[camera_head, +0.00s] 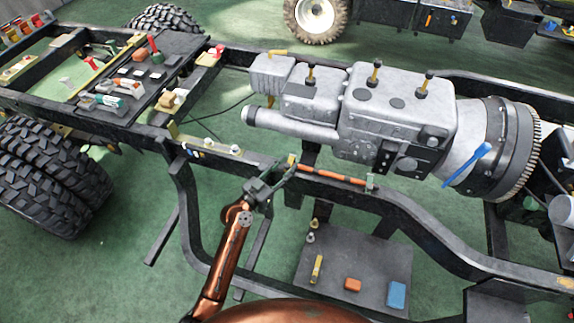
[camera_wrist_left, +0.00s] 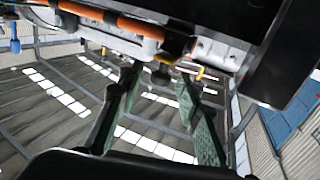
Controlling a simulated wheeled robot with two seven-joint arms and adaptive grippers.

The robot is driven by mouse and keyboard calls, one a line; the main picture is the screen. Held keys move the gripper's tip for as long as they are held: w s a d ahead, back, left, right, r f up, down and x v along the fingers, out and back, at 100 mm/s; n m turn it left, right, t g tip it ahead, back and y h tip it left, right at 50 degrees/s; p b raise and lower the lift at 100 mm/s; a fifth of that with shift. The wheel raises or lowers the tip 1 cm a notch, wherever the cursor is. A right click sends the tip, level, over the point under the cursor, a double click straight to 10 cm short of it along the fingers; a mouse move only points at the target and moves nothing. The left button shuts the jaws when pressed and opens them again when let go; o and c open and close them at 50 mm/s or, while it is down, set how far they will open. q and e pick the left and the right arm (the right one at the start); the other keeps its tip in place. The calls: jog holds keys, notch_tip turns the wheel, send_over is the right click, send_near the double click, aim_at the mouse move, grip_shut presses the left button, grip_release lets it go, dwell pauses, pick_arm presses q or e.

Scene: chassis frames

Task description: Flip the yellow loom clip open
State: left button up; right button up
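The yellow loom clip (camera_head: 291,159) is a small upright yellow piece at the left end of an orange loom (camera_head: 333,174) on the dark chassis rail. I cannot tell whether it is open or shut. My left gripper (camera_head: 281,175) is beside the rail, just below and left of the clip. In the left wrist view its two green-grey fingers (camera_wrist_left: 159,80) stand apart with nothing between them. The orange loom (camera_wrist_left: 135,24) crosses above them there. A small yellow piece (camera_wrist_left: 201,72) shows beyond the right finger; I cannot tell if it is the clip. My right gripper is out of view.
The grey engine (camera_head: 390,120) stands just behind the rail. A small fitting (camera_head: 208,148) sits on the rail to the left. Green floor shows below the rail.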

pick_arm(q)
jog(key=shift+w+d, duration=0.25)
jog(key=shift+d, duration=0.05)
jog(key=shift+c, duration=0.4)
grip_shut()
